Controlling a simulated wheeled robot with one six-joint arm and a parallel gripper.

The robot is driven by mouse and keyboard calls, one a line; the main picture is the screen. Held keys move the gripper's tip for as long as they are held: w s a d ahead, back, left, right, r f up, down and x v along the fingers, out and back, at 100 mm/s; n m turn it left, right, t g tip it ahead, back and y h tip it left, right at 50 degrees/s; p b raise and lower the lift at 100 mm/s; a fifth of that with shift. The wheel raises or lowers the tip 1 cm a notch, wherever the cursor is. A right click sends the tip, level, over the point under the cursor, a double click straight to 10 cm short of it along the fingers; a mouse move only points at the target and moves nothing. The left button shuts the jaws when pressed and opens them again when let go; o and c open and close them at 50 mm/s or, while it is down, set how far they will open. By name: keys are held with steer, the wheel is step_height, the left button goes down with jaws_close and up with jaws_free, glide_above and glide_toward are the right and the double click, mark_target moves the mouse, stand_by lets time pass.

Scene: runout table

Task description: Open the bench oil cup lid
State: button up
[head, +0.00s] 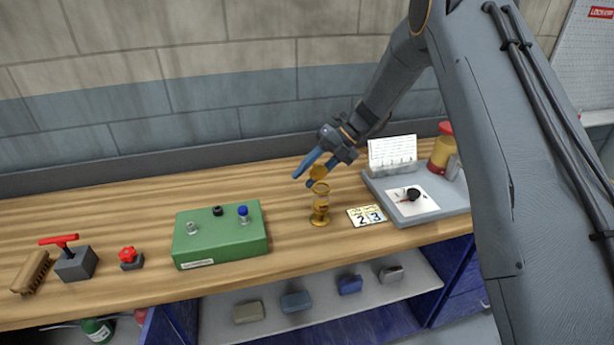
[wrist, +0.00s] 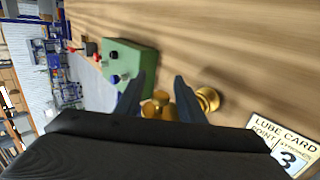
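The brass oil cup (head: 320,210) stands upright on the bench, left of the number card. Its round brass lid (head: 318,173) shows tilted up above the cup's rim, between my fingers. My gripper (head: 303,181) reaches down from the upper right, its two blue fingers spread beside the lid. In the wrist view, my gripper (wrist: 159,77) has its fingertips apart, with a brass part (wrist: 158,105) between them. Another round brass part (wrist: 208,98) shows just right of the right finger. I cannot tell whether the fingers touch the lid.
A green box (head: 220,240) with knobs stands left of the cup. A lube card (head: 366,216) lies to its right, before a grey tray (head: 432,208). A red valve knob (head: 130,256), a red-handled block (head: 75,264) and a brush (head: 31,272) are far left.

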steer(key=b+v, duration=0.3)
steer(key=v, duration=0.4)
steer(key=shift+d, duration=0.2)
steer(key=shift+r, duration=0.1)
